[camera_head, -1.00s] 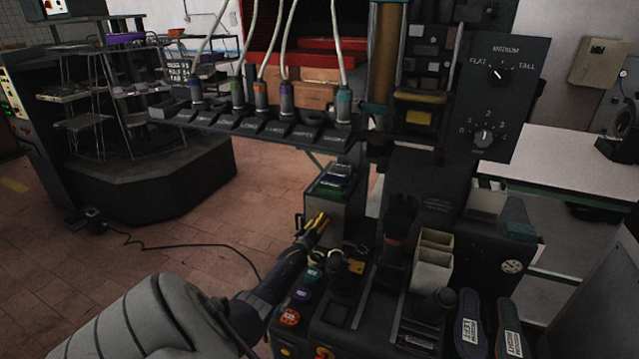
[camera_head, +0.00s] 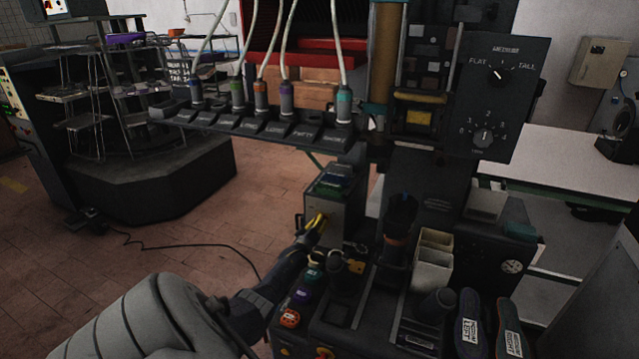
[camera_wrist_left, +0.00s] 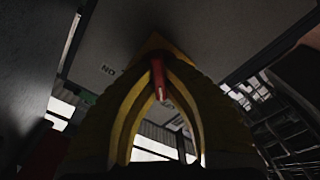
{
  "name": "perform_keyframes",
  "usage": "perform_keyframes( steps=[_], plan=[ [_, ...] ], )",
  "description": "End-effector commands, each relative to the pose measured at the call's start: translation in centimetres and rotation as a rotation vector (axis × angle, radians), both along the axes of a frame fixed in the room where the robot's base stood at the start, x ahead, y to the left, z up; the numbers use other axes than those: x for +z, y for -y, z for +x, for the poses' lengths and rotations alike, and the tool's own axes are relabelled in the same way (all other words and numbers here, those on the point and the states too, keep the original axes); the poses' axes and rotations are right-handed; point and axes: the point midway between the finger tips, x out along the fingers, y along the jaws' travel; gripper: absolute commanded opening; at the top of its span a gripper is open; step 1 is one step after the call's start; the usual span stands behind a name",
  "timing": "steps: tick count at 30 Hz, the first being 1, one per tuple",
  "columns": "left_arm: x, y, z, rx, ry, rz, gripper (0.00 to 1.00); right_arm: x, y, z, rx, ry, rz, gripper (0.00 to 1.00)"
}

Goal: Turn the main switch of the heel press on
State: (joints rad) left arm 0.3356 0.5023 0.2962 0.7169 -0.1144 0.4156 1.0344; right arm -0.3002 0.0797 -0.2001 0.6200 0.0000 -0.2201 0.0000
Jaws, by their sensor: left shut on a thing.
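The grey control box (camera_head: 342,212) stands behind the console at the middle of the head view. My left gripper (camera_head: 319,221) reaches in from the lower left, its yellow fingertips at the front face of this box. In the left wrist view, the yellow fingers (camera_wrist_left: 158,62) close at their tips on a small red switch lever (camera_wrist_left: 159,78), which shows between them. Part of the lettering "NO" is readable on the box face beside the fingers. In the head view the switch is hidden by the fingers. My right gripper is not in view.
Coloured buttons (camera_head: 290,317) and a dark lever sit on the console close to my left arm. A dial panel (camera_head: 503,95) stands upper right. The floor at left is open, crossed by a black cable.

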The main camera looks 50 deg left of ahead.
Motion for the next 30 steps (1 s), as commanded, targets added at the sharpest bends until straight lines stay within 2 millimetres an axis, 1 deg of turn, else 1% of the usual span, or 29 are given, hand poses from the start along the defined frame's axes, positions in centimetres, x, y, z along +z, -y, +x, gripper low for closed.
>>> perform_keyframes(
  steps=[5, 11, 17, 30],
  plan=[
    [0.01, 0.01, 0.02, 0.0, -0.007, 0.014, 0.0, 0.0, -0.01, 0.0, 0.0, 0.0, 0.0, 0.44],
    [0.04, 0.05, 0.04, 0.0, -0.046, 0.092, 0.0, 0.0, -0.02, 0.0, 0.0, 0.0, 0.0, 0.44],
    [0.08, 0.13, 0.07, 0.0, -0.122, 0.238, 0.0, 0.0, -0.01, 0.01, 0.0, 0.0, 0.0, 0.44],
    [0.13, 0.38, 0.19, -0.001, -0.31, 0.612, 0.0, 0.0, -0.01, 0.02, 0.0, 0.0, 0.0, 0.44]
  ],
)
